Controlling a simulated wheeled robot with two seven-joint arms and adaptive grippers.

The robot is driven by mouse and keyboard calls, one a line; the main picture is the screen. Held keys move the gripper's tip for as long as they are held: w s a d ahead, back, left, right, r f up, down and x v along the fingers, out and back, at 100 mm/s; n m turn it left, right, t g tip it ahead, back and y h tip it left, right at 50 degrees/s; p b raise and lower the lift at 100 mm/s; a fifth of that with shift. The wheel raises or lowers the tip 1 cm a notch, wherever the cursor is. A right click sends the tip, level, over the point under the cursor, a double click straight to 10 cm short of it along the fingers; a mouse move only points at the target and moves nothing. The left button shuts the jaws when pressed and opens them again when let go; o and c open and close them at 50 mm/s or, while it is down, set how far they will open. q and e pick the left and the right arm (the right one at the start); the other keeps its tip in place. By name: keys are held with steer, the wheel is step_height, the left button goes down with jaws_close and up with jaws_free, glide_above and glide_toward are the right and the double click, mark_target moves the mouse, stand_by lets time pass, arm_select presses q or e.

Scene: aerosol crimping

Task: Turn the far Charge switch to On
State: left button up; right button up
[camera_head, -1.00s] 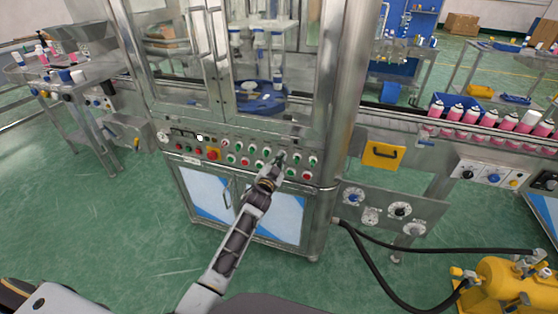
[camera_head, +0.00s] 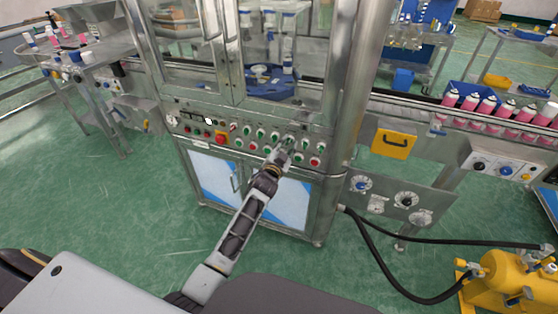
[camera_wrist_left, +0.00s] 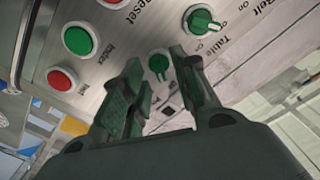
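The metal control panel (camera_head: 186,131) below the machine's glass doors carries rows of red and green buttons and green switches. My left gripper (camera_head: 287,144) is at the right part of this panel and hides some controls there. In the left wrist view, its two fingers (camera_wrist_left: 161,90) are apart, with a green switch knob (camera_wrist_left: 159,65) showing between their tips. Contact with the knob cannot be told. Another green knob (camera_wrist_left: 201,21), with a white mark, lies just beyond the fingers near the words Table and Belt. No Charge label is readable. My right gripper is not in view.
A green button (camera_wrist_left: 77,41) and a red button (camera_wrist_left: 61,79) sit beside the fingers. A yellow handled plate (camera_head: 394,144) and a lower panel with dials (camera_head: 405,200) are to the right. Black hoses run to a yellow tank (camera_head: 510,287). Green floor lies open at left.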

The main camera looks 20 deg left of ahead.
arm_select(q)
steer(key=s, duration=1.1)
steer(key=shift+s+a, duration=0.2)
steer(key=shift+s, duration=0.1)
steer(key=shift+f, duration=0.1)
stand_by(0.6)
